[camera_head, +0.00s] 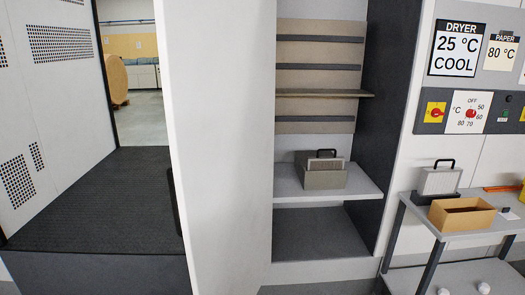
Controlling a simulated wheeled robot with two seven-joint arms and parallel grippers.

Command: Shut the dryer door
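A tall white door panel (225,150) stands open, swung out toward me in the middle of the view. A dark upright handle (175,202) shows at its left side. To its right is an open grey cabinet with slatted back (318,55) and shelves. A grey box-like unit with a black handle (324,172) sits on the cabinet's lower shelf (350,187). A sign (458,48) on the right wall reads DRYER 25 °C COOL. The door hides part of the cabinet's left side. Neither gripper is in view.
At right, a grey table (478,228) holds an open cardboard box (461,213) and a second handled unit (440,180). A control panel with a red knob (471,113) is above.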

